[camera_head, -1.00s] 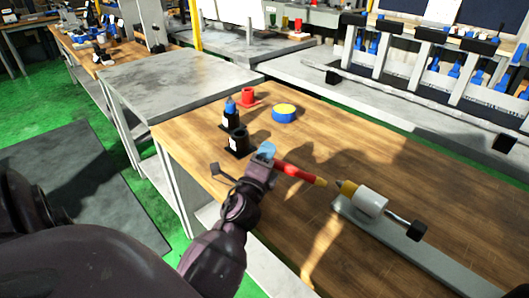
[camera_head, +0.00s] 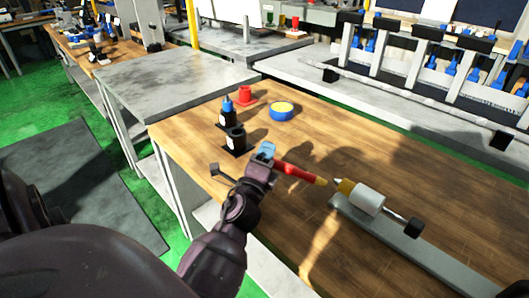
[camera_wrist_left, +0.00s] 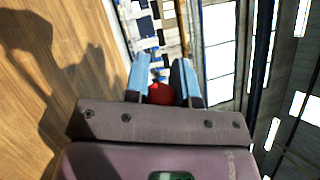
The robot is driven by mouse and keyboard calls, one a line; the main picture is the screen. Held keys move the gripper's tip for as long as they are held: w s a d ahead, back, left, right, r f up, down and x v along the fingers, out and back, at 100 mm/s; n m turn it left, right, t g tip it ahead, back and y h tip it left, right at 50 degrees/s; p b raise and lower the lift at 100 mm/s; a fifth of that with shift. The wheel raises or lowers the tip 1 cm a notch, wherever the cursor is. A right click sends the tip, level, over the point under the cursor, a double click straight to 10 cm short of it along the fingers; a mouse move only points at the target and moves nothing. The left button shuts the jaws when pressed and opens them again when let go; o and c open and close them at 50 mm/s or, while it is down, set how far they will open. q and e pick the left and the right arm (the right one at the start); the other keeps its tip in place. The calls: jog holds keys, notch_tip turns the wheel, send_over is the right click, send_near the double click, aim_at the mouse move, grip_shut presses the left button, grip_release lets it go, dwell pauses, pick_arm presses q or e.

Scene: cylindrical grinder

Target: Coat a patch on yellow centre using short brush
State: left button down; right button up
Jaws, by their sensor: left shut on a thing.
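My left gripper (camera_head: 268,152) is shut on a short brush (camera_head: 299,172) with a red handle and a yellowish tip. The brush points right, its tip close to the yellow centre (camera_head: 346,187), a small gap apart. The yellow centre has a pointed metal tip and sits in a white cylindrical holder (camera_head: 367,199) on a grey rail. In the left wrist view the brush's red end (camera_wrist_left: 160,93) shows between the blue fingers (camera_wrist_left: 162,80). My right gripper is not in view.
On the wooden table (camera_head: 300,130) stand a black holder (camera_head: 235,140), a blue-topped bottle (camera_head: 228,106), a red cup (camera_head: 245,95) and a blue tin with yellow top (camera_head: 281,110). The grey rail (camera_head: 410,245) runs to the lower right. A grey table (camera_head: 170,78) adjoins at the left.

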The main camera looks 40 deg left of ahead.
aim_at(274, 159)
pick_arm(q)
jog(key=shift+s+d, duration=0.15)
jog(key=shift+d, duration=1.35)
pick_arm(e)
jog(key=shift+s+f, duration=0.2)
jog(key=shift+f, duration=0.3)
